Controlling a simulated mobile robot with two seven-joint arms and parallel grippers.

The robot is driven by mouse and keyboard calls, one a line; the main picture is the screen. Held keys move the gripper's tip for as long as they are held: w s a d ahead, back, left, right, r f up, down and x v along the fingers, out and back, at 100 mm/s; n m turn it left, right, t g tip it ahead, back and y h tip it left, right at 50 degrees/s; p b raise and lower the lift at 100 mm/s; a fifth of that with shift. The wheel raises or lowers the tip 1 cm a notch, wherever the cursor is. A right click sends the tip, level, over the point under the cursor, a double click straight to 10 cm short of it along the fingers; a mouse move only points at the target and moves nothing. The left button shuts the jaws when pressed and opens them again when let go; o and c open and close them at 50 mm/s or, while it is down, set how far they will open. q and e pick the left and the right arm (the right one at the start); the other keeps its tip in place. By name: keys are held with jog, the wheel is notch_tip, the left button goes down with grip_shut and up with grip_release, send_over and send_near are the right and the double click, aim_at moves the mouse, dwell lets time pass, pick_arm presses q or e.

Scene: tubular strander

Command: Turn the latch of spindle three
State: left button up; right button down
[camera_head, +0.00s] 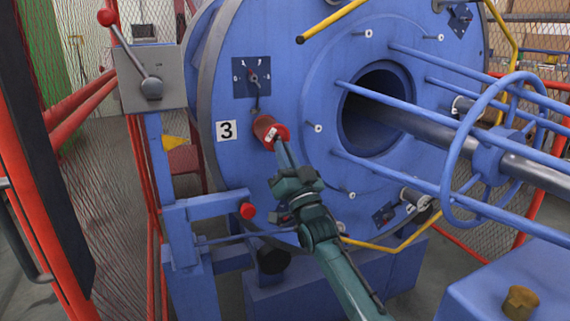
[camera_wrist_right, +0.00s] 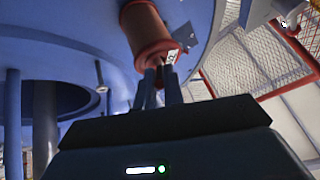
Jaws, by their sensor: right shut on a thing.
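Spindle three is the red cylinder (camera_head: 266,128) beside the white plate with a black 3 (camera_head: 227,131) on the big blue disc (camera_head: 310,70). The same red cylinder (camera_wrist_right: 148,30) shows in the wrist view. The latch's exact angle is too small to tell. My left gripper is not in view.
Blue rods and a dark shaft (camera_head: 440,128) with a blue handwheel (camera_head: 490,150) run out to the right. A lever with a red knob (camera_head: 106,17) stands at the left. A dark dial plate (camera_head: 252,76) is above the spindle. Red frame bars and mesh surround the machine.

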dwell(0.4)
jog(key=c, duration=1.5)
grip_release()
jog(key=p+v, duration=0.1)
jog(key=v, duration=1.2)
jog(key=shift+f, duration=0.1)
